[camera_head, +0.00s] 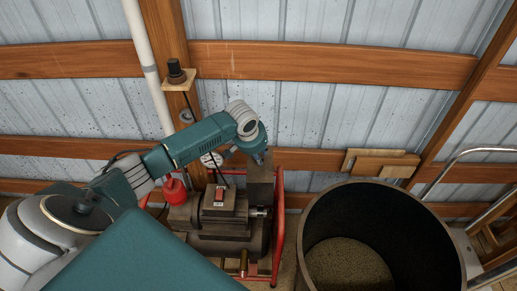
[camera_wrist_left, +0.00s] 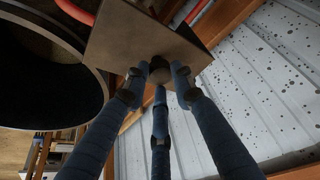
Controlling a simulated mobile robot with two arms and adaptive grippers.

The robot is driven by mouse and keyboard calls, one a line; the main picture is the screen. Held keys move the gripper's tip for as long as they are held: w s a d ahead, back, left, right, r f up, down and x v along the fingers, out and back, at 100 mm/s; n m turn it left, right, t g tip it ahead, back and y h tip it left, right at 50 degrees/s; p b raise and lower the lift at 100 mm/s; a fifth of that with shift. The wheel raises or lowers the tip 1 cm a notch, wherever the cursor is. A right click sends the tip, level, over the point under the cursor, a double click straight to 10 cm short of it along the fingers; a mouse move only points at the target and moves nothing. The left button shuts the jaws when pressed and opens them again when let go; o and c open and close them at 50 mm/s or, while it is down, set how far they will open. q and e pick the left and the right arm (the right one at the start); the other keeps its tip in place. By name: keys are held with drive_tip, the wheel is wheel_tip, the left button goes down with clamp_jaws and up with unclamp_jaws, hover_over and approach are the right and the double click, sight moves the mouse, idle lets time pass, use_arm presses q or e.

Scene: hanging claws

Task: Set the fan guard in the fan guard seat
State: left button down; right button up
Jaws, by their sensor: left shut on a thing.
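The fan guard (camera_head: 260,185) looks like a dark grey-brown box-shaped piece at the right end of the compressor (camera_head: 215,212). In the head view, the left gripper (camera_head: 260,157) is at the top of the guard and mostly hidden by my wrist. I cannot make out the fan guard seat or whether the guard touches it. My right gripper is in neither view.
A red tube frame (camera_head: 279,225) runs close beside the guard. A large dark barrel (camera_head: 315,205) stands to the right. A red can (camera_head: 174,190) and a gauge (camera_head: 211,159) are left of the guard.

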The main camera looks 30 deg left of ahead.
use_arm(q)
drive_tip(key=shift+w+r, duration=0.1)
drive_tip(key=shift+f+b, duration=0.45)
drive_tip(key=shift+f, duration=0.3)
drive_tip(key=shift+f+b, duration=2.7)
drive_tip(key=shift+f, duration=2.45)
drive_tip(key=shift+p, duration=0.65)
drive_tip(key=shift+f, duration=0.15)
wheel_tip(320, 180, down, 12)
drive_tip(key=b, duration=0.8)
